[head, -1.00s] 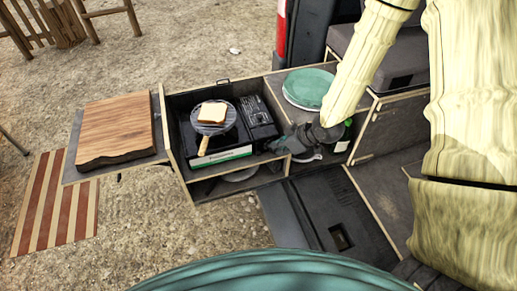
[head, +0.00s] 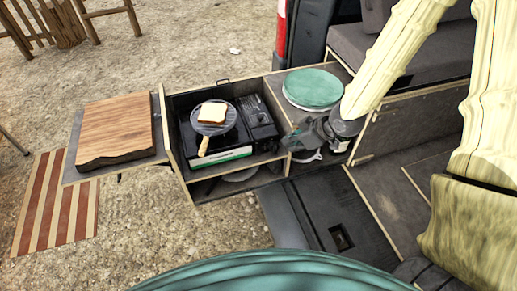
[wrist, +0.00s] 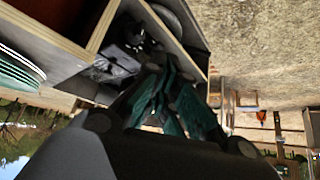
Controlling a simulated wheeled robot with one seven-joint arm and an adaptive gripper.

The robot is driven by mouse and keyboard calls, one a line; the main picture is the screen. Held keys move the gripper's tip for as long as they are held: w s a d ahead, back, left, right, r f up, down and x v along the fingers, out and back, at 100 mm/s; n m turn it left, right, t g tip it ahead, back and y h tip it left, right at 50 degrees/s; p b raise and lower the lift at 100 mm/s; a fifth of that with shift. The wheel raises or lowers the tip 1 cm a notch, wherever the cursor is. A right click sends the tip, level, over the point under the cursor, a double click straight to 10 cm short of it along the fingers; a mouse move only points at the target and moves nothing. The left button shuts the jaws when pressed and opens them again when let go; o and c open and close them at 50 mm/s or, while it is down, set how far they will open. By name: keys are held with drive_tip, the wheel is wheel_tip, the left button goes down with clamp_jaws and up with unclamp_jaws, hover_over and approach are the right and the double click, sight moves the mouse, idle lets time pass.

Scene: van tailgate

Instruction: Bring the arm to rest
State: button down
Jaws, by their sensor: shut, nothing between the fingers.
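My gripper (head: 291,141) is shut and empty at the right end of the stove in the head view, just in front of the stacked green plates. Its dark fingers also fill the middle of the wrist view (wrist: 168,82), against the cabinet. My pale arm comes down to it from the upper right. What lies directly under the gripper is partly hidden by it.
A cutting board (head: 117,128) lies at the left, above a striped mat (head: 57,202). Open gravel lies in front.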

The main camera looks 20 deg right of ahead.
drive_tip(key=s+a+f+m+g+h+b, duration=0.2)
drive_tip(key=s+f+m, duration=0.2)
drive_tip(key=s+f, duration=1)
drive_tip(key=s+a+f+m+g+h+b, duration=0.1)
drive_tip(key=s+f+m+g+h+b, duration=0.1)
drive_tip(key=s+f, duration=1.2)
drive_tip(key=shift+a+f+m+g+h+b, duration=0.5)
drive_tip(key=shift+f+m+g, duration=0.35)
drive_tip(key=shift+m, duration=0.35)
drive_tip(key=shift+d, duration=0.15)
